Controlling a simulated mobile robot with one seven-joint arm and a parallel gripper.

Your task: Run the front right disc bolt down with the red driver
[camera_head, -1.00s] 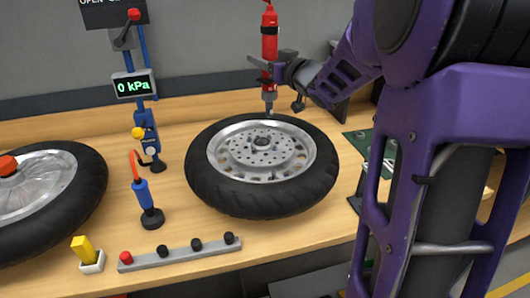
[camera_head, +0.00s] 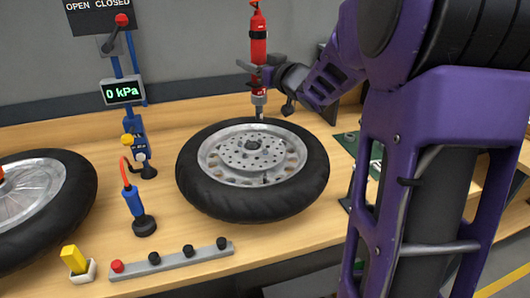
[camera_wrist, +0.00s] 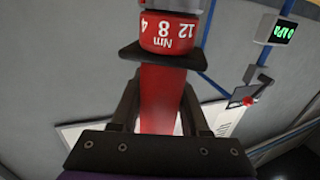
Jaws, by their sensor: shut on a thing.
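The red driver (camera_head: 259,48) stands upright in my gripper (camera_head: 262,76), which is shut on its body. The driver is above the far side of the wheel, its grey tip close to the far rim of the tyre; I cannot tell whether it touches. The wrist view also shows the red driver (camera_wrist: 163,95) between my fingers (camera_wrist: 160,108), with a numbered Nm collar at the top. The wheel (camera_head: 252,196) lies flat on the bench with a silver hub and a perforated disc (camera_head: 253,153) facing up. Single disc bolts are too small to tell apart.
A second wheel (camera_head: 62,222) lies at the left. Between them stand a blue post with a 0 kPa gauge (camera_head: 123,91), a blue tool with a red hose (camera_head: 134,199), a yellow block (camera_head: 74,260) and a grey strip with knobs (camera_head: 172,261). A green board (camera_head: 347,141) is right.

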